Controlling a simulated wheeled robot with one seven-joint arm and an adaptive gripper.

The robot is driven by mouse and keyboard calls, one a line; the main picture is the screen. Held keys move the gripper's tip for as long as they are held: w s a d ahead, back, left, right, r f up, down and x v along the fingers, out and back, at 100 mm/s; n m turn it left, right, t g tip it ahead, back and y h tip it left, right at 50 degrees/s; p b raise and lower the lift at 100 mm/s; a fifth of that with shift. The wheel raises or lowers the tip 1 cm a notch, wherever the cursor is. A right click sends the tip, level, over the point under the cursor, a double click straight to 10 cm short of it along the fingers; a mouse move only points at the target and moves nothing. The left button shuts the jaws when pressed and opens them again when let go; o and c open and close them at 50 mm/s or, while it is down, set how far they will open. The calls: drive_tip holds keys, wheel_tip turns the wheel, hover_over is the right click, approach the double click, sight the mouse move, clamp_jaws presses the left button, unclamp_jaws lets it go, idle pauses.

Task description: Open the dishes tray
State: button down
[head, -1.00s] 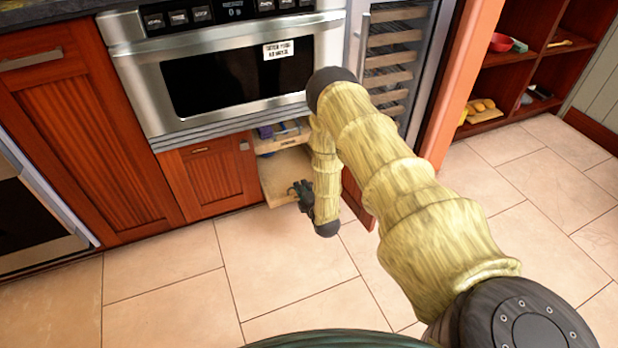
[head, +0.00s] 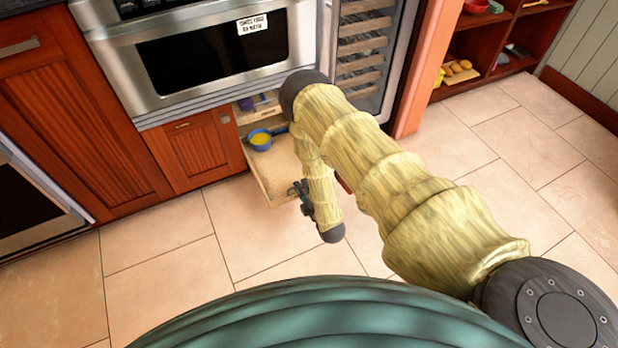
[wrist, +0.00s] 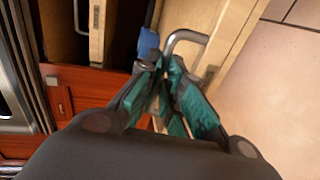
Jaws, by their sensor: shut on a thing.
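A light wooden pull-out tray (head: 268,178), which I take to be the dishes tray, extends from the cabinet below the microwave in the head view. A blue pan with something yellow in it (head: 261,138) sits toward its back. In the wrist view, the tray's front (wrist: 226,52) carries a curved metal handle (wrist: 190,37) and a small label. My gripper (wrist: 172,68) is shut on this handle at its near end. In the head view my gripper (head: 297,190) is at the tray's front right, partly hidden by my arm.
Another wooden tray (wrist: 98,38) sits above, with dark items in it. A red-brown cabinet door (head: 198,153) is on the left. The microwave (head: 200,55) is above and a rack cooler (head: 362,60) is to the right. The tiled floor in front is clear.

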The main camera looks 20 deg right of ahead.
drive_tip(key=shift+s, duration=0.65)
drive_tip(key=c, duration=1.9)
unclamp_jaws()
drive_tip(key=shift+o, duration=0.2)
drive_tip(key=shift+s, duration=0.1)
drive_tip(key=a+v, duration=0.1)
drive_tip(key=v, duration=1)
drive_tip(key=shift+s+d, duration=0.4)
drive_tip(key=shift+d, duration=0.15)
drive_tip(key=shift+r, duration=0.1)
